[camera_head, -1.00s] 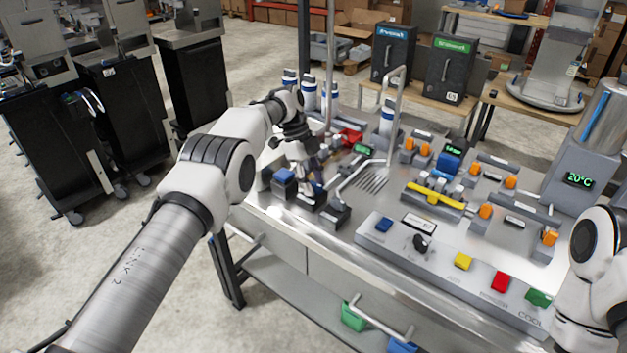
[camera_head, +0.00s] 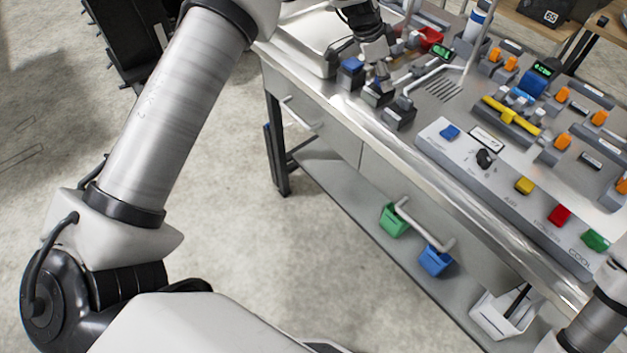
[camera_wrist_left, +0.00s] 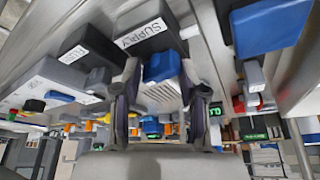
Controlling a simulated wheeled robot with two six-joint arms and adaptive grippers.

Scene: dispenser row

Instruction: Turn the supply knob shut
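The block with the SUPPLY label (camera_wrist_left: 143,33) is dark and fills the upper middle of the left wrist view. Contact is hard to judge. In the head view, my left gripper (camera_head: 381,72) points down over the middle block (camera_head: 379,92) of a short row and partly hides its top. My right gripper is outside the views.
A block with a blue top (camera_head: 352,66) stands left of the gripper, and a grey-knobbed block (camera_head: 400,113) stands right. A control panel with a black knob (camera_head: 485,158) and coloured buttons lies farther right. A drain grille (camera_head: 443,89) and a metal pipe are behind.

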